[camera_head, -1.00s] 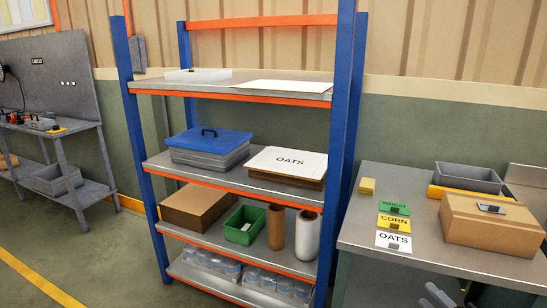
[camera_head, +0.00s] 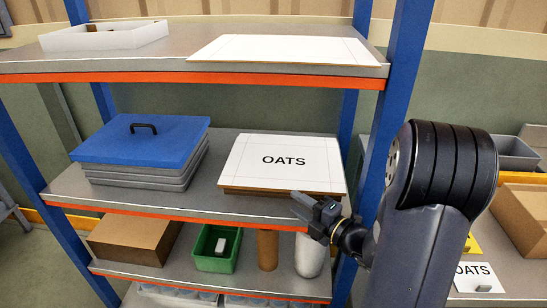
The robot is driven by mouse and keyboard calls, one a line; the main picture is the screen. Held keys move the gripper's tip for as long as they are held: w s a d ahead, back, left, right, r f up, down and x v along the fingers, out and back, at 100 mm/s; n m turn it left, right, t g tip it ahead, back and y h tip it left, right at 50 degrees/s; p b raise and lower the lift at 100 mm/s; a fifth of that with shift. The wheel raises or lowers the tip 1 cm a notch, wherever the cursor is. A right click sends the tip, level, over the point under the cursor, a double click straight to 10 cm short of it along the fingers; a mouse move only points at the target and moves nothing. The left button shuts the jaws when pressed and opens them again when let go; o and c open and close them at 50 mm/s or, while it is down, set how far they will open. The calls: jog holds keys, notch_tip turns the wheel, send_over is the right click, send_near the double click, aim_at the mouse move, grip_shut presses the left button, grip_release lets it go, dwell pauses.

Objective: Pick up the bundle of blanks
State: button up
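A flat stack of brown card with a white top sheet marked OATS (camera_head: 283,180) lies on the middle shelf, at its right half; it looks like the bundle of blanks. Its front edge is near the shelf's front edge. My gripper (camera_head: 312,204) is at the stack's front right corner, overlapping the shelf edge in the picture. Whether it touches the stack or stands in front of it is unclear. The finger gap cannot be made out.
A blue handled lid on grey trays (camera_head: 143,144) sits left on the same shelf. A white sheet (camera_head: 285,49) and a white tray (camera_head: 105,35) lie on the shelf above. A blue upright (camera_head: 388,100) stands close to my arm. Below are a brown box (camera_head: 135,238) and green bin (camera_head: 216,248).

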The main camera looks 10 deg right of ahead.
aim_at(274, 190)
jog(key=x, duration=0.5)
jog(key=shift+a+r, duration=0.1)
jog(key=shift+a, duration=0.05)
jog(key=shift+a+p+x, duration=0.2)
jog(key=shift+p+x, duration=0.3)
jog(key=shift+x, duration=2.1)
jog(key=shift+s+r, duration=0.1)
jog(key=shift+r, duration=0.05)
jog(key=shift+c, duration=0.3)
grip_shut()
